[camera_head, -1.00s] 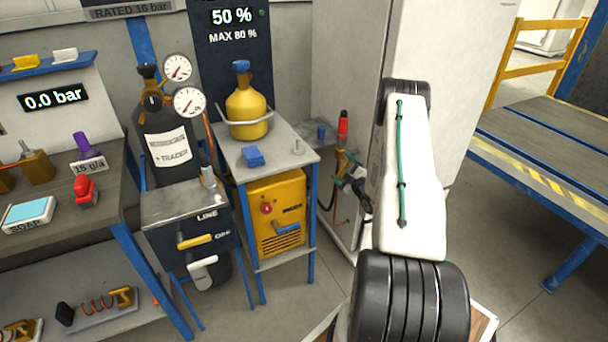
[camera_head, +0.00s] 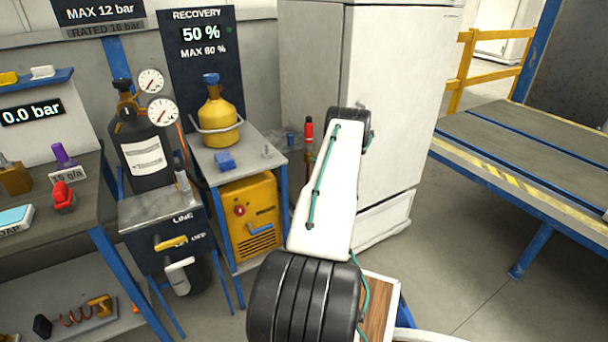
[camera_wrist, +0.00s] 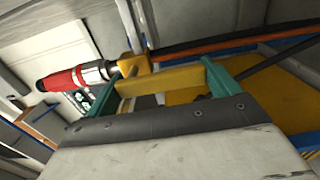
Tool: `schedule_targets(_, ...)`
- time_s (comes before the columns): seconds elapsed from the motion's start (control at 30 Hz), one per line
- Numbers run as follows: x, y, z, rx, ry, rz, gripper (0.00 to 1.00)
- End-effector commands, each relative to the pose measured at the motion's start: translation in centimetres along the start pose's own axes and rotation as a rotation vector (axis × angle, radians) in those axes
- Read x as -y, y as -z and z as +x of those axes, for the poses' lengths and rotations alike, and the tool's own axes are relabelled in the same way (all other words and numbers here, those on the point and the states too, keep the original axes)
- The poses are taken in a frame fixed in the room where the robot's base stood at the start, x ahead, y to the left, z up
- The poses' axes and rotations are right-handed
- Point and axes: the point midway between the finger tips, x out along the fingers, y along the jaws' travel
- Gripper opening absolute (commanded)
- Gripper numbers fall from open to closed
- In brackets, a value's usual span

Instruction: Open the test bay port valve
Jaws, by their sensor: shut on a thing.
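My gripper shows in the wrist view with two green fingers (camera_wrist: 163,84). They are shut on a yellow bar-like piece (camera_wrist: 168,79). A red and silver cylinder with a black end (camera_wrist: 75,76) sits beside the fingers on a yellow block and seems joined to the held piece. In the head view my arm hides the gripper; a red cylinder with a dark top (camera_head: 309,128) shows just left of the arm. I cannot tell for certain which part is the test bay port valve. A 0.0 bar display (camera_head: 31,111) stands above the left bench.
The left bench (camera_head: 85,215) holds a red fitting (camera_head: 63,197) and a purple-topped piece (camera_head: 62,155). A dark cylinder (camera_head: 142,150), a yellow cylinder (camera_head: 216,118) on a cart and a white cabinet (camera_head: 395,100) stand behind. A conveyor-like table (camera_head: 530,160) is at right.

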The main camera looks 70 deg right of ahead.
Motion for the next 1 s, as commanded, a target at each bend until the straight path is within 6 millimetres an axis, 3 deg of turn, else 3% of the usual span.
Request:
schedule_targets(0.4,0.0,-0.2,0.1,0.001,0.002,-0.015,0.47)
schedule_targets(0.43,0.0,-0.2,0.1,0.001,0.002,-0.015,0.94)
schedule_targets(0.47,0.0,-0.2,0.1,0.001,0.002,-0.015,1.0)
schedule_targets(0.77,0.0,-0.4,-0.5,0.004,0.001,-0.012,1.0)
schedule_targets(1.0,0.0,-0.5,-4.4,0.006,0.003,-0.011,1.0)
